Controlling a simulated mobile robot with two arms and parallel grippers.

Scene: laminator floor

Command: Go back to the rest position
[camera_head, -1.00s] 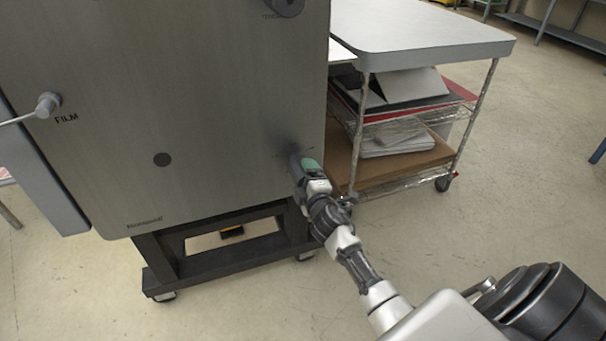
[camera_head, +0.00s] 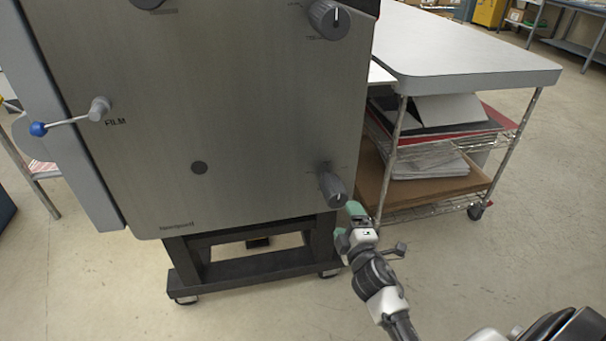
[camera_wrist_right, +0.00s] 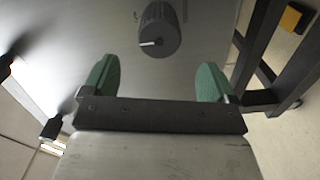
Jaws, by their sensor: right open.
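My right gripper (camera_head: 350,222) is in the head view, just below and right of a dark knob (camera_head: 333,185) at the lower right of the laminator's grey panel (camera_head: 240,120). In the right wrist view its two green fingertips (camera_wrist_right: 158,82) are wide apart with nothing between them. The knob, with a white mark, shows ahead of the fingers in that view (camera_wrist_right: 158,30), apart from them. My left gripper is not in view.
The laminator stands on a black wheeled frame (camera_head: 250,268). A blue-tipped lever (camera_head: 66,124) sticks out at the left. A grey-topped cart (camera_head: 460,50) with paper on its shelves stands at the right. The floor in front is clear.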

